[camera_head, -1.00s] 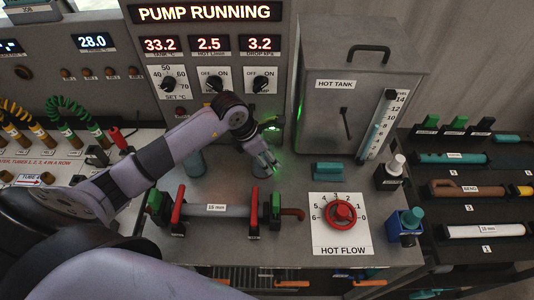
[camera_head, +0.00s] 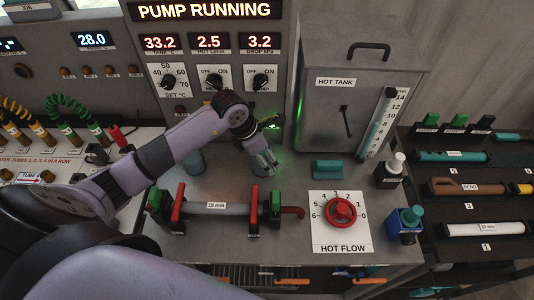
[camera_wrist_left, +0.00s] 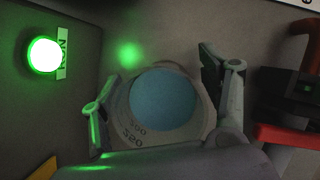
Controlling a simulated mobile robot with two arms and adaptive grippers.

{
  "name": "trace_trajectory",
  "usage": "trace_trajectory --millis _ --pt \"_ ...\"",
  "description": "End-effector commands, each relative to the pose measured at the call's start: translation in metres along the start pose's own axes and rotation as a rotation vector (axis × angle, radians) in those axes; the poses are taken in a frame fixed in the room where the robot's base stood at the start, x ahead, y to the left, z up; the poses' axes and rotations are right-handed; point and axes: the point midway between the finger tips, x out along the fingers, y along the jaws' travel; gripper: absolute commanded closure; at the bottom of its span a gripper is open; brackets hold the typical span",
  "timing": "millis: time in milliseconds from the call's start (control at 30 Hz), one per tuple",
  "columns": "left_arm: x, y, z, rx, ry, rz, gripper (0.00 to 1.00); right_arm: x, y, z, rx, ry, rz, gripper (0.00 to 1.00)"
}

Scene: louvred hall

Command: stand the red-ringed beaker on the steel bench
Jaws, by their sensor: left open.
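In the left wrist view a beaker (camera_wrist_left: 163,100) with blue liquid and printed graduations stands between my left gripper's open fingers (camera_wrist_left: 160,65). In the head view my left gripper (camera_head: 267,163) is low over the back of the steel bench (camera_head: 303,190), and this beaker (camera_head: 259,167) is partly hidden by it. It appears upright on the bench. No red ring shows on it. A second bluish vessel (camera_head: 195,162) stands behind my left forearm, partly hidden; I cannot tell whether it has a ring. My right gripper is not in view.
A clamped pipe (camera_head: 230,209) lies in front of the gripper. A teal block (camera_head: 327,170), a red valve wheel (camera_head: 340,211) and small bottles stand to the right. The hot tank (camera_head: 345,115) and control panel (camera_head: 210,120) close off the back.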

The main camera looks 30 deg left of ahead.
Motion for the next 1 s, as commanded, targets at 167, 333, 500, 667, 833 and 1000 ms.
trace_trajectory --millis 167,333,500,667,833,1000 --pt "-0.023 0.002 0.000 0.002 -0.001 0.004 0.30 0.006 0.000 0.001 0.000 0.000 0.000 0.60" --pt "-0.061 0.002 -0.001 0.004 -0.001 0.007 0.30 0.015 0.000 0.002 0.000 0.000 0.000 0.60" --pt "-0.094 0.001 0.000 0.002 -0.001 0.006 0.30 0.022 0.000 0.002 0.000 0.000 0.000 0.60" --pt "-0.114 0.001 0.000 0.000 -0.001 0.002 0.30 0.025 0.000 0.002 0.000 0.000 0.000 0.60" --pt "-0.121 0.000 0.000 0.001 0.000 0.000 0.30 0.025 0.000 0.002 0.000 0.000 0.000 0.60" --pt "-0.121 0.000 0.000 0.000 0.000 0.000 0.30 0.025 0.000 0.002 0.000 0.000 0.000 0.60"
